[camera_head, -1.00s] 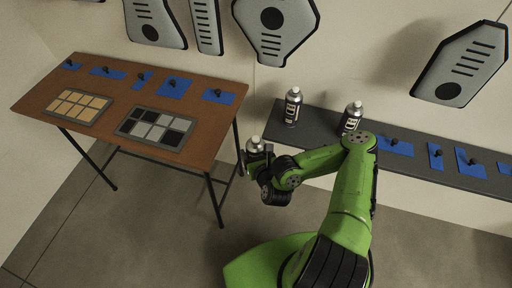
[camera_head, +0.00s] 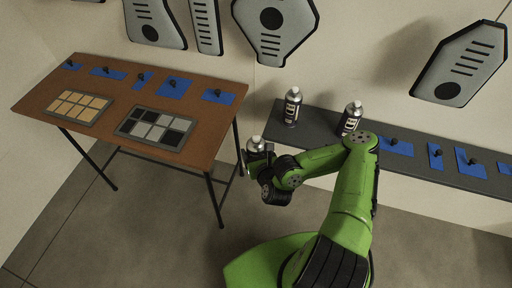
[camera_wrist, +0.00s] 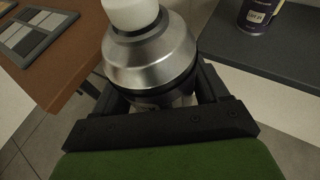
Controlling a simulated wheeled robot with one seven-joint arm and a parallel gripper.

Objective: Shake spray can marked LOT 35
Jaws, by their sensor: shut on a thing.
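My gripper (camera_head: 258,158) is shut on a spray can (camera_head: 256,145) with a white cap and silver shoulder, held upright in the air between the brown table and the grey shelf. In the wrist view the held can (camera_wrist: 150,60) fills the middle, between the black jaws; its label is hidden, so I cannot read its lot. Two other spray cans stand on the shelf: one at the left (camera_head: 292,107) and one farther right (camera_head: 351,118), behind my arm. One of them shows in the wrist view (camera_wrist: 259,14) with a small white lot tag too blurred to read surely.
The brown table (camera_head: 200,145) at left holds an orange palette (camera_head: 76,107), a grey swatch palette (camera_head: 156,128) and several blue pads with black knobs. The grey shelf (camera_head: 320,125) carries more blue pads at right. Grey panels hang on the wall.

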